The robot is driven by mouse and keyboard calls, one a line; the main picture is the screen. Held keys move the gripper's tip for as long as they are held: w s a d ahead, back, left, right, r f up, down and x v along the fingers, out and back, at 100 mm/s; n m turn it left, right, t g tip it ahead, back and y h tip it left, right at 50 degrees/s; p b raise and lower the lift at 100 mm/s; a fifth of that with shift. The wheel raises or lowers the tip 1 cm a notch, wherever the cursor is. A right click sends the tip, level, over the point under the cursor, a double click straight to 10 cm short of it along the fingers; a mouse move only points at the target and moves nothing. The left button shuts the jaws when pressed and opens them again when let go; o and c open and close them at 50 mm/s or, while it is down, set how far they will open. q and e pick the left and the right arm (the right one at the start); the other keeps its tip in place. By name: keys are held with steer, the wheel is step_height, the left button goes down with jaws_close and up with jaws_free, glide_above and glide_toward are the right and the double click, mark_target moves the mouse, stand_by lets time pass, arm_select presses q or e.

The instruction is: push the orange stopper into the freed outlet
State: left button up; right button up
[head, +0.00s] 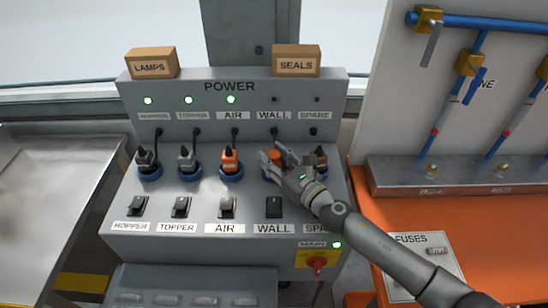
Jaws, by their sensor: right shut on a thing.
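The orange stopper (275,156) is between the fingers of my right gripper (274,160), at the WALL position on the sloped face of the grey power panel (200,232). My right gripper is shut on it. The WALL outlet is hidden behind the stopper and the fingers, so I cannot tell how deep the stopper sits. The WALL switch (273,207) is below it. My left gripper is not in view.
Plugs fill the neighbouring outlets: an orange AIR plug (230,161) close on the left and a SPARE plug (318,158) close on the right. LAMPS (151,63) and SEALS (297,60) boxes stand on top. A red MAIN knob (316,263) is lower right.

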steer(key=shift+f+b, duration=0.35)
steer(key=shift+f, duration=0.05)
steer(key=o, duration=1.2)
steer(key=shift+r, duration=0.15)
